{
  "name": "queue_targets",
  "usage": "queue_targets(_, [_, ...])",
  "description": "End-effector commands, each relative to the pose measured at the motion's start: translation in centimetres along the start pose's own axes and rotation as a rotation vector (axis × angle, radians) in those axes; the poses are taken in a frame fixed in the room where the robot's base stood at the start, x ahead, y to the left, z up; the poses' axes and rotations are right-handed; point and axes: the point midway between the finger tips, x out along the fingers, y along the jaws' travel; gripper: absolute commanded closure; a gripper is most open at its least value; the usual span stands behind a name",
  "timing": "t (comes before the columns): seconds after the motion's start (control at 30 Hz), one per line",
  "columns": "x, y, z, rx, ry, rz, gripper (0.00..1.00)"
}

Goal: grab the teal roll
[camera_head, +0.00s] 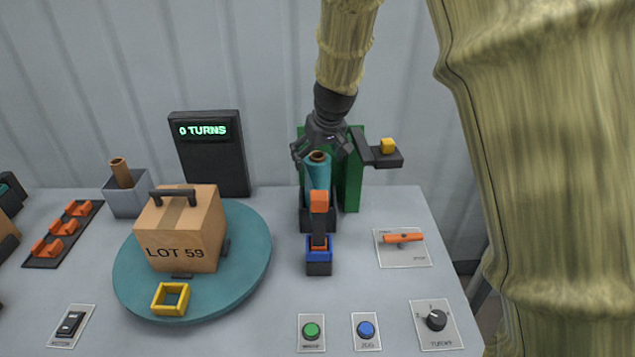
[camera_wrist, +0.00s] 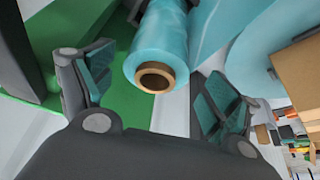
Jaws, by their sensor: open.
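The teal roll (camera_head: 317,174) stands upright on a dark stand in front of a green panel, right of the turntable. Its brown cardboard core shows at its top end. My gripper (camera_head: 320,149) is at the top of the roll in the head view. In the wrist view the roll (camera_wrist: 157,45) lies between my two open fingers (camera_wrist: 158,90), with a gap on both sides. Its core end faces the wrist camera. A strip of teal film appears to run from the roll to the right.
A teal turntable (camera_head: 245,255) carries a cardboard box (camera_head: 185,235) and a yellow square frame (camera_head: 170,299). An orange-topped post (camera_head: 319,202) stands before the roll. A dark arm (camera_head: 365,150) with a yellow block (camera_head: 387,146) is right of my gripper. Buttons line the front.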

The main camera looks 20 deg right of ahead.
Motion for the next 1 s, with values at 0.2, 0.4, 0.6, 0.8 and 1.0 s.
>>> queue_targets(0.2, [0.7, 0.2, -0.1, 0.003, 0.000, -0.001, 0.11])
queue_targets(0.4, [2.6, 0.5, -0.3, 0.003, -0.002, 0.000, 0.11])
queue_targets(0.6, [4.6, 0.5, -0.4, 0.003, 0.001, 0.000, 0.11])
queue_targets(0.8, [5.3, 0.5, -0.4, 0.002, 0.001, -0.001, 0.11])
queue_targets(1.0, [5.3, 0.5, -0.4, 0.002, 0.001, 0.000, 0.11])
